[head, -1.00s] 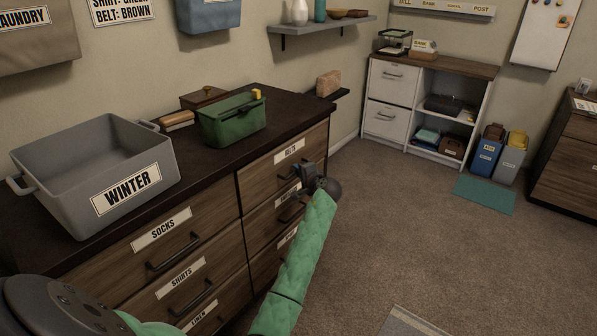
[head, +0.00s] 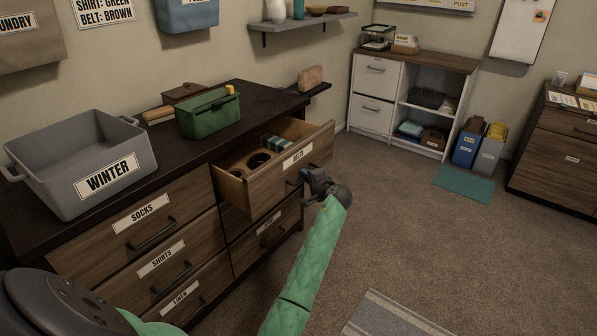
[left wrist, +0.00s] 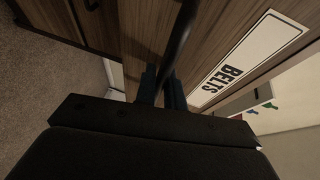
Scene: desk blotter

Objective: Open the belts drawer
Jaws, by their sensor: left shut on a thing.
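The belts drawer (head: 265,190) is the top drawer of the dresser's right column and stands pulled out in the head view. Its white BELTS label (head: 297,156) is on the front, and dark rolled items and a striped item (head: 277,144) lie inside. My left gripper (head: 308,178) is at the drawer front, shut on its handle. In the left wrist view the dark handle bar (left wrist: 181,40) runs between the fingers (left wrist: 161,88), beside the BELTS label (left wrist: 245,60). My right gripper is not in view.
The grey WINTER bin (head: 85,165) and a green box (head: 208,114) stand on the dresser top. The socks drawer (head: 140,220) and the drawers below are closed. Carpet (head: 410,235) is clear to the right of the open drawer.

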